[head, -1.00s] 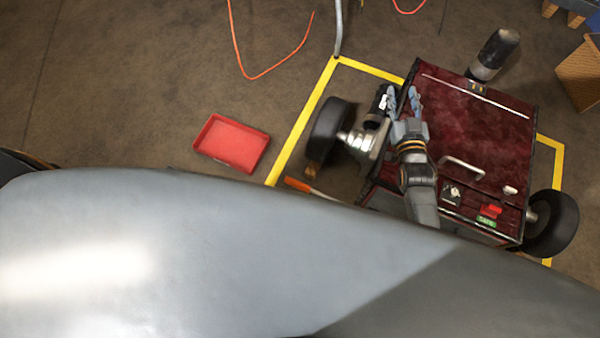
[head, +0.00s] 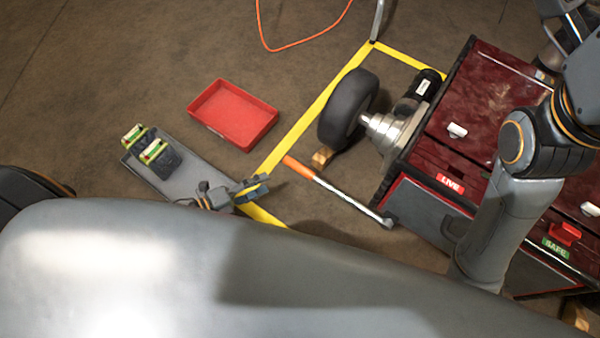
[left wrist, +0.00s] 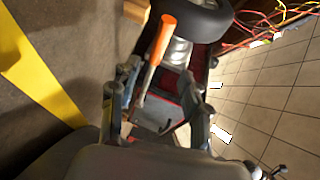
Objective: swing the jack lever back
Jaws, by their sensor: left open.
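The jack lever has an orange grip (head: 300,167) and a bright metal shaft (head: 350,198). It slants down to the right, to the foot of the dark red machine (head: 480,95). My left gripper (head: 262,187) is open and empty, a little left of the grip end. In the left wrist view the orange grip (left wrist: 161,42) stands ahead of the open left fingers (left wrist: 158,100), with the shaft seen between them. My right arm crosses the machine; part of what seems to be its gripper (head: 566,30) shows at the top right, cut off, jaws unclear.
A black wheel (head: 348,108) on a metal hub is beside the machine, with a wood block (head: 322,157) below. A red tray (head: 234,114) lies on the floor. A yellow line (head: 318,110) marks the bay. A grey plate (head: 195,180) bears two green-topped items.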

